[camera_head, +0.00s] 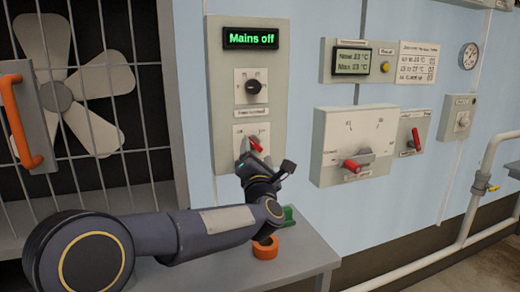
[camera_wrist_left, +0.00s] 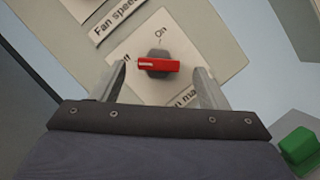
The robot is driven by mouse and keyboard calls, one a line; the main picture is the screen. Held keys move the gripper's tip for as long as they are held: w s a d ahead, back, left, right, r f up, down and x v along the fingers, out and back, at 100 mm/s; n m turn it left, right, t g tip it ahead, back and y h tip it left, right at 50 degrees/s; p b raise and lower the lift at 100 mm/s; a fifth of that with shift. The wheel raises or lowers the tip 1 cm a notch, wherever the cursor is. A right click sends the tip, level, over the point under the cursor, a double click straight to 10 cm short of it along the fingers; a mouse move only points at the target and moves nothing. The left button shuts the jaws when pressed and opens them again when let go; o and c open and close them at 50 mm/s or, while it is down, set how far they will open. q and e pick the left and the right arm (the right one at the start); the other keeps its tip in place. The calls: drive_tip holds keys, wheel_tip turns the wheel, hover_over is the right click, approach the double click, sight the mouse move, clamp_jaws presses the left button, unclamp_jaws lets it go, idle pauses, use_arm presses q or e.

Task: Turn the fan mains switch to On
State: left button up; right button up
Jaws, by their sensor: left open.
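The fan mains switch (camera_wrist_left: 158,65) is a red bar handle on a dark round base, on a white plate low on the grey control panel (camera_head: 217,100). In the wrist view its white-marked end points left, towards a partly hidden label ending in "f"; "On" is printed above it. In the head view the red handle (camera_head: 255,144) shows just above my left gripper (camera_head: 250,160). The panel's display (camera_head: 251,38) reads "Mains off" in green. My left gripper (camera_wrist_left: 160,68) is open, its fingers either side of the handle with visible gaps. My right gripper is out of view.
A black fan speed knob (camera_head: 254,87) sits above the switch. A caged fan (camera_head: 60,95) with an orange door handle (camera_head: 20,120) is left. Right is a box with a red lever (camera_head: 355,164). An orange ring (camera_head: 265,248) and green object (camera_head: 289,214) lie on the bench below.

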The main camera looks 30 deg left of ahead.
sight(254, 144)
use_arm(q)
drive_tip(key=shift+x, duration=1.4)
drive_tip(key=c, duration=1)
